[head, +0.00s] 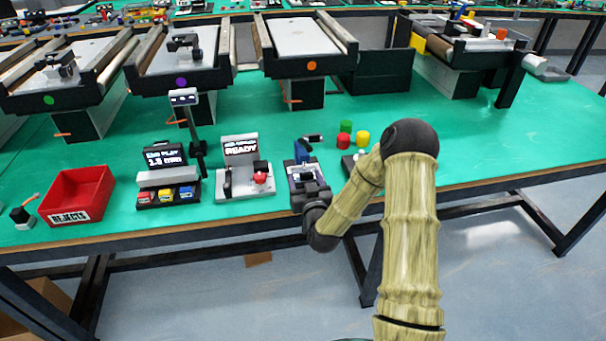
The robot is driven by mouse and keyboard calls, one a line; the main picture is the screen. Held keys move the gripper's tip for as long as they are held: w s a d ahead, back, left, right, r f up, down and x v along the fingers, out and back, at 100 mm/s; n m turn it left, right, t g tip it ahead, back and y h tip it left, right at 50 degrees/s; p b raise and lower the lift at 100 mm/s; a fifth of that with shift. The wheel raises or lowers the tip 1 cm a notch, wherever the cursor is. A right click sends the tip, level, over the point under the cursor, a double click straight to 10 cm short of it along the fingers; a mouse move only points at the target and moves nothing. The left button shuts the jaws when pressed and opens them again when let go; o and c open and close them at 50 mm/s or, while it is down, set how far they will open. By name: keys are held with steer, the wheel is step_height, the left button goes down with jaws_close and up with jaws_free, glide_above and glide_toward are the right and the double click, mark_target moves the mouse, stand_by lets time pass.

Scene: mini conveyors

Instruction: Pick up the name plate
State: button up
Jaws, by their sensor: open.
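I cannot pick out the name plate with certainty in the head view. My gripper (302,172) is low over the front edge of the green table, just right of the small station with a "READY" screen (241,147). It is open, and the fingertips are small and partly hidden by its own body. A small blue part (301,152) shows right at the far side of the gripper; I cannot tell whether they touch. A small dark piece with a pale end (313,139) lies just behind it.
Red, green and yellow cylinders (362,138) stand close to the right of the gripper, beside my arm. A display unit (167,178), a sign post (190,125) and a red rejects bin (103,177) stand to the left. Mini conveyors (302,66) line the back. The green table (490,150) is clear at right.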

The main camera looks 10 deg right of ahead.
steer(key=shift+s+d, duration=0.15)
steer(key=shift+s, duration=0.05)
steer(key=shift+s+d, duration=0.1)
steer(key=shift+d, duration=0.4)
steer(key=shift+c, duration=0.9)
steer(key=shift+a, duration=0.2)
steer(key=c, duration=1)
steer(key=shift+o, duration=0.2)
steer(key=shift+a+r, duration=0.1)
steer(key=shift+r, duration=0.1)
